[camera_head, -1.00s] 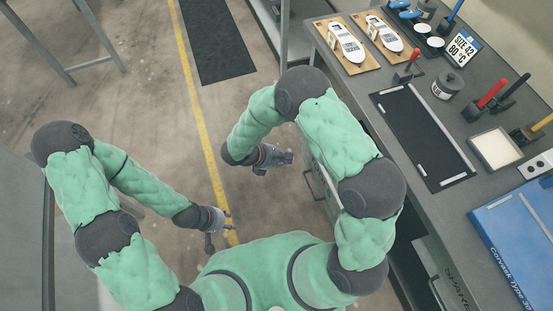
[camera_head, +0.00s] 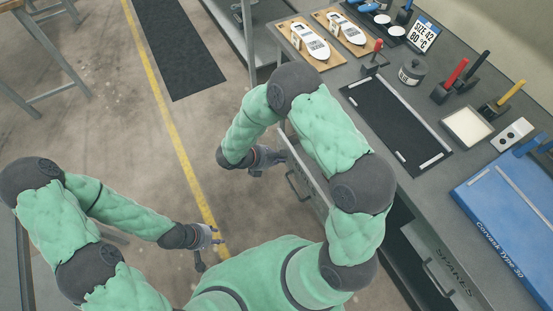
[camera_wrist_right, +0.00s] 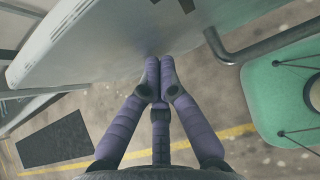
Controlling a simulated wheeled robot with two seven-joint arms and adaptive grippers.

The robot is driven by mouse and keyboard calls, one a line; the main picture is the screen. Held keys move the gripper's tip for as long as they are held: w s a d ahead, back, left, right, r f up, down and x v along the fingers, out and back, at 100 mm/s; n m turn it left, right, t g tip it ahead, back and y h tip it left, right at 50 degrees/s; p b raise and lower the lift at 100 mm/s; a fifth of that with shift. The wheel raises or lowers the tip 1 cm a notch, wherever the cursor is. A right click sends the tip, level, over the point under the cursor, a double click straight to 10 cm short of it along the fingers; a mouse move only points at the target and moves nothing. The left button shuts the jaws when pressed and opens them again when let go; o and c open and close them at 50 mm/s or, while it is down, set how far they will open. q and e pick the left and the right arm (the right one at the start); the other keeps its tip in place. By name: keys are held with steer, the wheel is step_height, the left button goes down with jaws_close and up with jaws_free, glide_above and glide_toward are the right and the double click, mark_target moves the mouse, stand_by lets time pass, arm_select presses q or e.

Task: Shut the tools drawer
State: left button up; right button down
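A grey drawer front with a bar handle (camera_head: 294,186) shows below the workbench's near edge; I take it as the tools drawer. My right arm covers much of it, so I cannot tell how far it stands out. My right gripper (camera_head: 268,161) is beside the front, near the handle. In the right wrist view the gripper's fingers (camera_wrist_right: 160,78) are together and hold nothing. Their tips are at or very near a pale grey panel (camera_wrist_right: 105,55), with a dark handle (camera_wrist_right: 265,45) to the right; contact is unclear. My left gripper (camera_head: 208,240) is open and empty over the floor, away from the bench.
A second drawer marked SPARES (camera_head: 456,283) is at the lower right.

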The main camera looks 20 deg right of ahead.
arm_select(q)
steer(key=shift+f+b, duration=0.75)
steer(key=shift+f, duration=0.05)
arm_select(e)
steer(key=d, duration=0.6)
steer(key=w+d, duration=0.1)
steer(key=d, duration=1.1)
steer(key=shift+w, duration=0.25)
steer(key=shift+a, duration=0.5)
steer(key=a, duration=0.3)
steer(key=shift+s, duration=0.1)
arm_select(q)
steer(key=r+p, duration=0.2)
steer(key=s+a+r+p, duration=0.1)
steer(key=shift+r, duration=0.2)
arm_select(e)
steer(key=v, duration=1)
steer(key=shift+s+a, duration=0.15)
